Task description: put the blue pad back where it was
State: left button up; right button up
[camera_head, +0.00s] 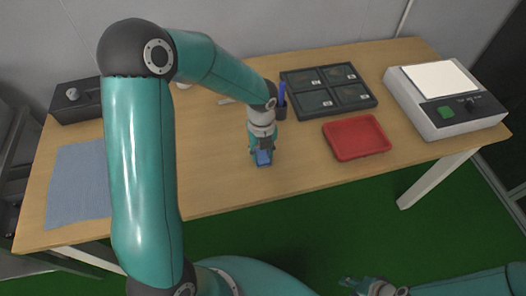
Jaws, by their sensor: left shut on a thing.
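The blue pad (264,158) is small and sits at the tips of my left gripper (262,151), over the front middle of the wooden table. My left gripper points down and is shut on the pad, hiding part of it. I cannot tell whether the pad touches the table. My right gripper (357,285) is low at the bottom of the view, in front of the table and over the green floor. It looks empty, but its fingers are too small to tell open from shut.
A red tray (356,137) lies right of my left gripper. Behind it is a dark four-compartment tray (328,90). A white-topped device (445,98) stands at right. A blue-grey cloth (75,190) and black box (76,101) are at left.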

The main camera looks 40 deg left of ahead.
aim_at(262, 154)
pick_arm(q)
jog(key=shift+f, duration=0.1)
jog(key=o, duration=1.1)
notch_tip(262, 154, up, 12)
jog(key=p, duration=0.1)
jog(key=shift+r, duration=0.2)
